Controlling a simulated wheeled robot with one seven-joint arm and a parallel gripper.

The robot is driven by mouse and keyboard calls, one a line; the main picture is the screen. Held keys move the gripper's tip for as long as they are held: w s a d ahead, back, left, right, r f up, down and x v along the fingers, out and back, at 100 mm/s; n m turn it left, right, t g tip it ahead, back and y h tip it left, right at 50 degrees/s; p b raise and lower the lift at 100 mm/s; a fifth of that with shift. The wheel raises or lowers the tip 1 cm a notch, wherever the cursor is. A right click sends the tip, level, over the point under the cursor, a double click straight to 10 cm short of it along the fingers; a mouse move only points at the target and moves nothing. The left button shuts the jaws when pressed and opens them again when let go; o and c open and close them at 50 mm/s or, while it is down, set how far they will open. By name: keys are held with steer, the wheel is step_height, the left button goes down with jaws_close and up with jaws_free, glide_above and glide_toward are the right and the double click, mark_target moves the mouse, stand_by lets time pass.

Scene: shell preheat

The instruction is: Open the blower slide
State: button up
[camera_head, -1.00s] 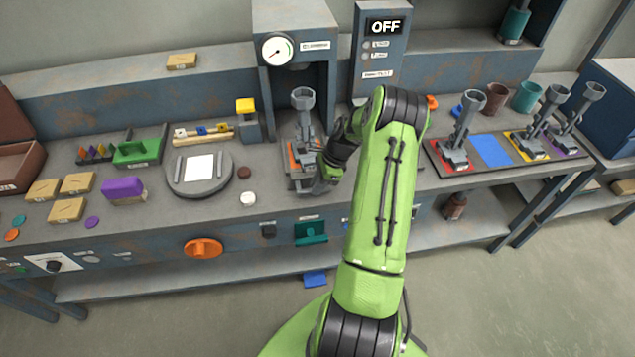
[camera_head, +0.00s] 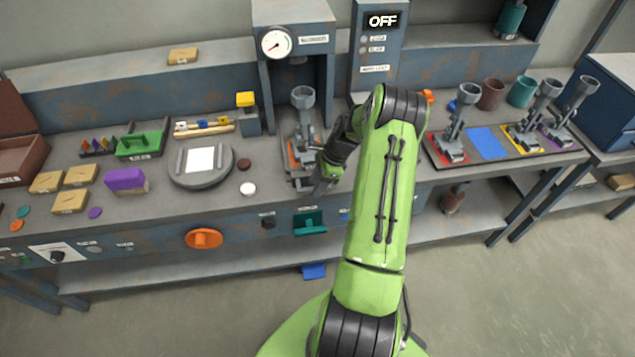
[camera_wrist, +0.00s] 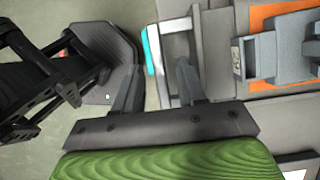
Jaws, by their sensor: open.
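A teal slide-like handle (camera_head: 310,222) sits on the bench's front face, below the press stand. I take it for the blower slide, but its label is too small to read. My gripper (camera_head: 322,186) is at the bench's front edge, above and slightly right of the handle. In the wrist view my gripper (camera_wrist: 157,85) is open, its two fingers apart with nothing held between them. A teal edge (camera_wrist: 151,50) beside a pale bracket (camera_wrist: 174,28) shows just beyond the fingertips. Whether that teal edge is the same handle I cannot tell.
A grey fixture with an orange base (camera_head: 300,152) stands on the bench close behind my gripper. An orange knob (camera_head: 204,238) is on the front face to the left. A control box (camera_head: 378,45) reads OFF. The floor in front is mostly clear.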

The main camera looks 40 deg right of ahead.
steer(key=p+v, duration=0.2)
steer(key=v, duration=1.3)
steer(key=shift+r, duration=0.35)
steer(key=shift+d, duration=0.1)
